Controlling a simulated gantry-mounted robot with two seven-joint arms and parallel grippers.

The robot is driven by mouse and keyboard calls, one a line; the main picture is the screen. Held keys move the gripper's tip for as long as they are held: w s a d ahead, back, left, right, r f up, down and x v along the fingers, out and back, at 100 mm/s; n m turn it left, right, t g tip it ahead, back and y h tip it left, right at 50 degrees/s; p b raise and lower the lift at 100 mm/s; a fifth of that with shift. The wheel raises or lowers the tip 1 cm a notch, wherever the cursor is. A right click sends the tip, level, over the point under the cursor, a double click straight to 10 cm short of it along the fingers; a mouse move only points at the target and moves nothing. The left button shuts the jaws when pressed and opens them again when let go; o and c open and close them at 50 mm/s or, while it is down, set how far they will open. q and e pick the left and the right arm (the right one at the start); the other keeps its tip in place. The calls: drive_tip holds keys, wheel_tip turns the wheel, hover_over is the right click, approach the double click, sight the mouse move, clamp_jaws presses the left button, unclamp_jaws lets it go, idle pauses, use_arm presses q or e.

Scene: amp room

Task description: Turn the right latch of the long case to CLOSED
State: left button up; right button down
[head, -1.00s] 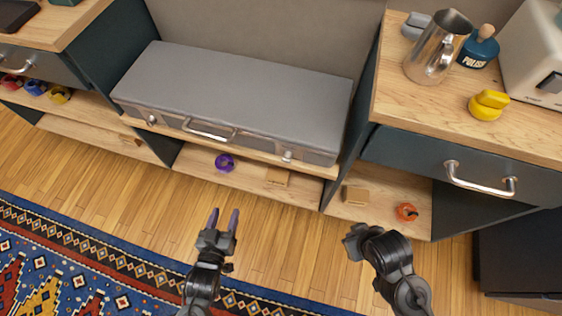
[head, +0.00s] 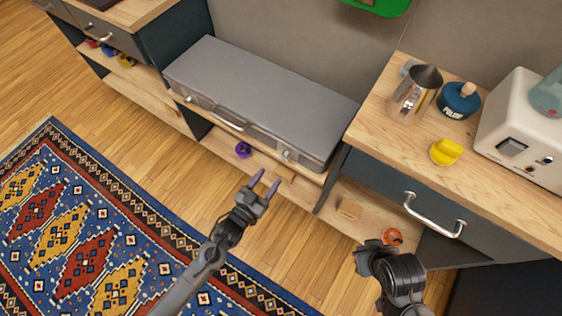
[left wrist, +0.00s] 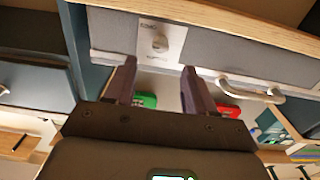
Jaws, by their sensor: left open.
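The long grey case (head: 262,88) lies on a low wooden shelf between two cabinets. On its front are a handle (head: 228,118), a left latch (head: 187,98) and the right latch (head: 287,155). In the left wrist view a silver latch knob (left wrist: 160,42) sits on a pale plate whose small lettering I cannot read. The case handle (left wrist: 250,90) shows to its right there. My left gripper (head: 264,181) is open and empty, in front of and below the right latch, apart from it. My right gripper (head: 370,256) is at lower right; its fingers are unclear.
The right cabinet (head: 470,205) has a drawer handle (head: 434,217) and carries a metal jug (head: 412,95) and a yellow object (head: 446,151). A patterned rug (head: 75,235) covers the floor at left.

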sight(283, 159)
use_arm(q)
drive_tip(key=shift+b+x, duration=1.55)
drive_tip(key=shift+x, duration=2.45)
drive_tip(key=shift+a, duration=0.1)
drive_tip(key=shift+c, duration=1)
clamp_jaws()
drive_tip(key=shift+r, duration=0.1)
